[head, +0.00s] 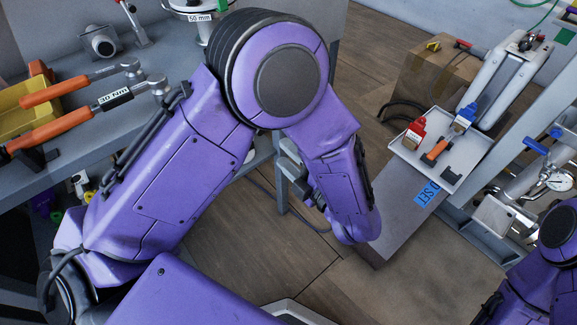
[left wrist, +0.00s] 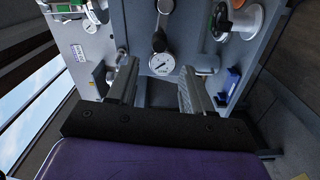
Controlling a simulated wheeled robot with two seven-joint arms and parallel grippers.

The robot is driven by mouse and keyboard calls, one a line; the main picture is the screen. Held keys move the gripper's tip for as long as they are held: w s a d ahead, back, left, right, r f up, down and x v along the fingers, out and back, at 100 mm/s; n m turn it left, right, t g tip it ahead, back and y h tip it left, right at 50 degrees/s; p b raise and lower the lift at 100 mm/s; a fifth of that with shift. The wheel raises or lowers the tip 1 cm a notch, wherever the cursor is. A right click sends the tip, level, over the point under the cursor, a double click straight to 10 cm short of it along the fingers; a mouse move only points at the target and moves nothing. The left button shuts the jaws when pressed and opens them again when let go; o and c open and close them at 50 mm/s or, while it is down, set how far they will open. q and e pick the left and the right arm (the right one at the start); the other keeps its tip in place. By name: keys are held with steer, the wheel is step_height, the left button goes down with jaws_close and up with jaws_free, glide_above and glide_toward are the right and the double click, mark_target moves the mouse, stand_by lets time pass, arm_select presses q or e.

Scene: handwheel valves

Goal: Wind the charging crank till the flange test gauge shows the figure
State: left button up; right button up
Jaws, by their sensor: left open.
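My left gripper (left wrist: 157,68) is open, with two grey ridged fingers and nothing between them. In the head view my left gripper (head: 292,168) is partly hidden behind my purple forearm. Another round gauge (head: 557,180) is on the pipework at the right edge. My right arm shows at the lower right, its gripper out of sight.
Orange-handled wrenches (head: 60,125) lie on the grey bench at left, by a yellow bin (head: 22,120). At right, a tray (head: 400,148) holds red and blue items.

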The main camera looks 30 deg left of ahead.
arm_select(q)
steer(key=b+x, duration=0.1)
steer(key=x, duration=0.8)
steer(key=shift+a, duration=0.4)
steer(key=shift+w+r, duration=0.1)
steer(key=shift+c, duration=0.3)
steer(key=c, duration=0.8)
